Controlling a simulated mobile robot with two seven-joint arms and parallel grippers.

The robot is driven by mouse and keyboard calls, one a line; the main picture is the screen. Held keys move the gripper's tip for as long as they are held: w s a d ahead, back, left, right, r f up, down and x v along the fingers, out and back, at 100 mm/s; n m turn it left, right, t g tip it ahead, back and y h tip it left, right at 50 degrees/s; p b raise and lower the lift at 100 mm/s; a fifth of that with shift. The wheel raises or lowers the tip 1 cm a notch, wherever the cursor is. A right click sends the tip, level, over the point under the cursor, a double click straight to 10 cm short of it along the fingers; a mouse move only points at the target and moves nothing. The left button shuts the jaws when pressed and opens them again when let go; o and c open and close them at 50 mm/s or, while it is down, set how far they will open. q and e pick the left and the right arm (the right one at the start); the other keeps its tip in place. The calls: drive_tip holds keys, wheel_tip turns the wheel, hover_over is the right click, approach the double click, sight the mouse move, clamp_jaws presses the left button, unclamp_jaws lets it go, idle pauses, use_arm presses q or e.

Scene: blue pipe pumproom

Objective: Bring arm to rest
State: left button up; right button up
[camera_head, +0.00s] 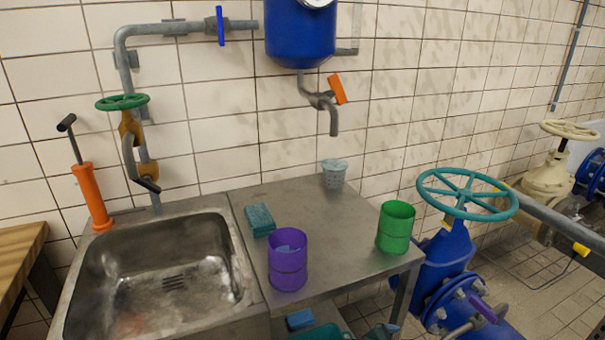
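Neither of my arms nor grippers can be made out in the head view. A metal sink bench (335,210) stands against the tiled wall. On its top are a purple cup (288,262) at the front, a green cup (395,228) near the right edge, a teal sponge (259,219) beside the sink and a small pale perforated cup (334,174) at the back. The purple cup has something bluish inside. Both large cups stand upright and apart from each other.
The sink basin (160,275) looks empty. An orange hand pump (91,196) stands behind it. A blue tank (299,35) with a spout hangs above. A large teal valve wheel (467,194) on blue pipework is at the right. A wooden surface (18,258) is at the left.

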drive_tip(key=s+a+f+m+t+y, duration=0.1)
drive_tip(key=s+a+f+m+y, duration=0.1)
drive_tip(key=s+a+m+y, duration=0.3)
drive_tip(key=s+a+f+m+t+y, duration=0.1)
drive_tip(key=s+f+m+y, duration=0.25)
drive_tip(key=s, duration=0.25)
use_arm(q)
drive_tip(key=r+p, duration=0.1)
drive_tip(key=p, duration=0.1)
drive_tip(key=a+p, duration=0.1)
drive_tip(key=p, duration=0.1)
drive_tip(key=r+g+y+p, duration=0.1)
drive_tip(key=p, duration=0.2)
drive_tip(key=shift+s+a+r, duration=0.15)
drive_tip(key=shift+s+r, duration=0.15)
drive_tip(key=shift+r, duration=0.05)
use_arm(e)
drive_tip(key=s+a+r+m+t+y, duration=0.1)
drive_tip(key=s+r+m, duration=0.3)
drive_tip(key=r, duration=0.5)
drive_tip(key=s+a+r+m+t+y, duration=0.2)
drive_tip(key=s+r+m+y, duration=0.2)
drive_tip(key=r, duration=0.4)
drive_tip(key=shift+s+r+m+t, duration=0.35)
drive_tip(key=shift+s+m+t, duration=0.1)
drive_tip(key=shift+s, duration=0.1)
